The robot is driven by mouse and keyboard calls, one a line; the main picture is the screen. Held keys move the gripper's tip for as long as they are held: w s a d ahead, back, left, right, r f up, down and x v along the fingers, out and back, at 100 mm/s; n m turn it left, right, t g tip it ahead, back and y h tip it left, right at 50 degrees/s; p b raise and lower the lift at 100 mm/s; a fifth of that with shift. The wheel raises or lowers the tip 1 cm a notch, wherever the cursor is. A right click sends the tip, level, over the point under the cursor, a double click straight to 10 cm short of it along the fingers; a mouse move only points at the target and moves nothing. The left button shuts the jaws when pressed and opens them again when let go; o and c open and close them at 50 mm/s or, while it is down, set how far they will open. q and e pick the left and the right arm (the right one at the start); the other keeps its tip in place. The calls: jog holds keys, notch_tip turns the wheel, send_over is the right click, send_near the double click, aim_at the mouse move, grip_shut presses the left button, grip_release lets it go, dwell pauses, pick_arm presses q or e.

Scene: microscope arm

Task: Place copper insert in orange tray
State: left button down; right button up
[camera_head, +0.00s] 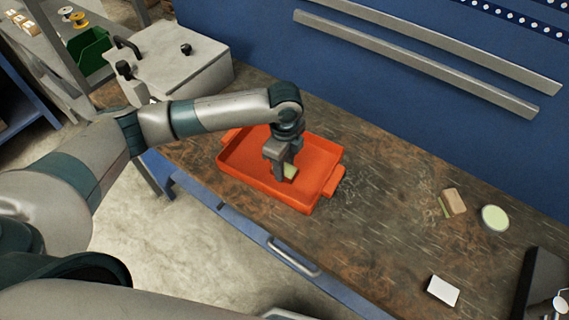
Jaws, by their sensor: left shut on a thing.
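The orange tray (325,158) lies on the brown worktop, with a handle at each end. My left gripper (282,174) points down inside the tray's outline. It is shut on a small piece with a pale greenish face (290,171), which I take to be the copper insert. The fingers hide much of the piece, and its copper colour is not clear. I cannot tell whether it touches the tray floor. My right gripper is not in view.
A tan block (453,201), a round pale green-topped disc (495,218) and a white card-like piece (443,290) lie to the right. A dark object (540,285) stands at the right edge. A grey case (180,70) stands behind left.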

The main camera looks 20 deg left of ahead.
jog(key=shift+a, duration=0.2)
pick_arm(q)
jog(key=c, duration=1.2)
grip_release()
jog(key=shift+f, duration=0.1)
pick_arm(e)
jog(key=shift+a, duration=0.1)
pick_arm(q)
jog(key=shift+r+b, duration=0.35)
jog(key=shift+r, duration=0.4)
notch_tip(320, 180, up, 11)
jog(key=b, duration=0.3)
jog(key=shift+f, duration=0.1)
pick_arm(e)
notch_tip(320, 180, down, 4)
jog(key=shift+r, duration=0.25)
